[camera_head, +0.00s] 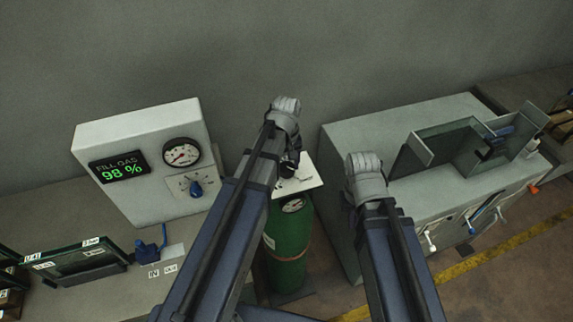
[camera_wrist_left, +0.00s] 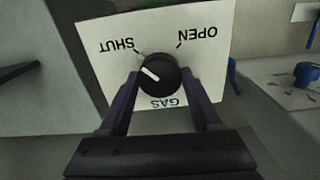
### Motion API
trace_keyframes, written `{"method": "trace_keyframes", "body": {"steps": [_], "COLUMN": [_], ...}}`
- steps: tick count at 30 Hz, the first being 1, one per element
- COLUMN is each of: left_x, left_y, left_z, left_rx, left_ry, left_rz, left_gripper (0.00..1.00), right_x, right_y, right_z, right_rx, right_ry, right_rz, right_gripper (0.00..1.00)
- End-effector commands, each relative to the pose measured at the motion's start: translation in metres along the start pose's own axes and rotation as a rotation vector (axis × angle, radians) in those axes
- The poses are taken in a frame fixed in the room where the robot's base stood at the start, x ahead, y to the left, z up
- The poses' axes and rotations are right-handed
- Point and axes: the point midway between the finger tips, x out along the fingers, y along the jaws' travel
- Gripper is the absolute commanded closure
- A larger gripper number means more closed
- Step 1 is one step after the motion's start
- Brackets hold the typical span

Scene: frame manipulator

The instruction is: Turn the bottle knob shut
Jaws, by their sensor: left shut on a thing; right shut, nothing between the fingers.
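The green gas bottle (camera_head: 287,245) stands upright between the two benches, with a round gauge near its top. In the left wrist view, a black bottle knob (camera_wrist_left: 158,75) with a white pointer line sits on a white plate (camera_wrist_left: 205,58) reading SHUT, OPEN and GAS upside down. The pointer line leans to the upper left, on the SHUT side. My left gripper (camera_wrist_left: 160,88) is shut on the knob, a finger on each side. In the head view it (camera_head: 290,165) is at the plate above the bottle, partly hidden by my arm. My right gripper's fingers are not visible behind my right wrist.
A white panel (camera_head: 130,130) at left shows FILL GAS 98 %, a dial gauge (camera_head: 181,154) and a blue knob (camera_head: 196,188). A grey cabinet (camera_head: 425,112) with a glass-sided open box stands at right, close to my right wrist.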

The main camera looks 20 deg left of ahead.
Motion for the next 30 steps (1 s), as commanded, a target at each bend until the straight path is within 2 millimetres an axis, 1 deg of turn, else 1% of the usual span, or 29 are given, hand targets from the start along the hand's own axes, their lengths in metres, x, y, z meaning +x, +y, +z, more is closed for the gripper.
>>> {"method": "trace_keyframes", "body": {"steps": [7,20,21,28,29,30], "left_x": [0.0001,0.0001,0.0001,0.0001,0.0001,0.0001], "left_y": [0.0000,-0.0001,-0.0001,-0.0001,-0.0001,-0.0001], "left_z": [0.0002,0.0002,0.0002,0.0001,0.0000,0.0000], "left_rx": [-0.049,-0.057,-0.057,-0.055,-0.055,-0.055], "left_ry": [0.000,0.000,0.000,0.000,0.000,0.000], "left_rz": [0.000,0.000,0.000,0.000,0.000,0.000], "left_gripper": [0.91,0.90,0.33,0.07,0.05,0.05], "right_x": [0.0001,0.0001,0.0001,0.0001,0.0001,0.0001], "right_y": [0.0000,0.0000,0.0000,0.0000,0.0000,0.0000], "right_z": [0.0000,0.0000,0.0000,0.0000,0.0000,0.0000], "right_rx": [0.000,0.000,0.000,0.000,0.000,0.000], "right_ry": [0.000,0.000,0.000,0.000,0.000,0.000], "right_rz": [0.000,0.000,0.000,0.000,0.000,0.000], "right_gripper": [1.00,1.00,1.00,1.00,1.00,1.00]}}
